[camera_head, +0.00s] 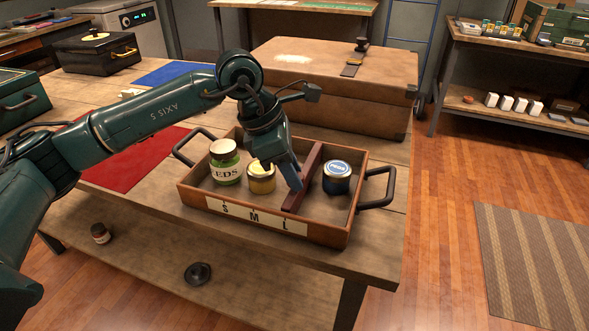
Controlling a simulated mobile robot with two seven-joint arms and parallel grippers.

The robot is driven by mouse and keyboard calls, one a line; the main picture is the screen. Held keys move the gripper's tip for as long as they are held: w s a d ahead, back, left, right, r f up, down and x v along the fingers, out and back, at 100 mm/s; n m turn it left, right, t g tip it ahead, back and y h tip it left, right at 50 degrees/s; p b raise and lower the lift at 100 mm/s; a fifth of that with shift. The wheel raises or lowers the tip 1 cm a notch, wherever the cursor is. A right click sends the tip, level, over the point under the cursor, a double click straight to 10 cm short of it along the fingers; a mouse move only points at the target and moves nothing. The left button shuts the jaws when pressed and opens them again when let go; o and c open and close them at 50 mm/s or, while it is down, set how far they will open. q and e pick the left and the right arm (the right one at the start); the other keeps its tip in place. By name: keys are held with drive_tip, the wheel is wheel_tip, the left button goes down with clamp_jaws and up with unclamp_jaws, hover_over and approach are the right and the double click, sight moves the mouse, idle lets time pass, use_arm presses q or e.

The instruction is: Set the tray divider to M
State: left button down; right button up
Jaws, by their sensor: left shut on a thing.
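The wooden tray (335,234) stands on the workbench with a front label strip (268,222) marked S, M and L. The dark red divider (311,168) runs front to back across the tray, its front end near the L. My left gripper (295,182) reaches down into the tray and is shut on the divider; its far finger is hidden. Left of the divider stand a green jar (226,172) with a label ending in EDS and a yellow jar (261,184). Right of the divider stands a dark blue jar (337,185). My right gripper is not in view.
The tray has black handles (379,190) at both ends. A large brown case (318,92) stands close behind it. A red cloth (115,168) and a blue cloth (172,73) lie to the left. The yellow jar stands close to the gripper and divider.

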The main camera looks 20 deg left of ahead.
use_arm(q)
drive_tip(key=a+b, duration=0.1)
drive_tip(key=a, duration=0.4)
drive_tip(key=shift+w, duration=0.1)
drive_tip(key=shift+a, duration=0.3)
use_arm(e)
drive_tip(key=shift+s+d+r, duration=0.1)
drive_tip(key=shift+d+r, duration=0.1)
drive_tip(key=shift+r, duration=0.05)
use_arm(q)
drive_tip(key=c, duration=1.1)
unclamp_jaws()
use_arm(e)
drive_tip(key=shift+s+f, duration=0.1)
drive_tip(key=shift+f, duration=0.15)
use_arm(q)
drive_tip(key=shift+r, duration=0.1)
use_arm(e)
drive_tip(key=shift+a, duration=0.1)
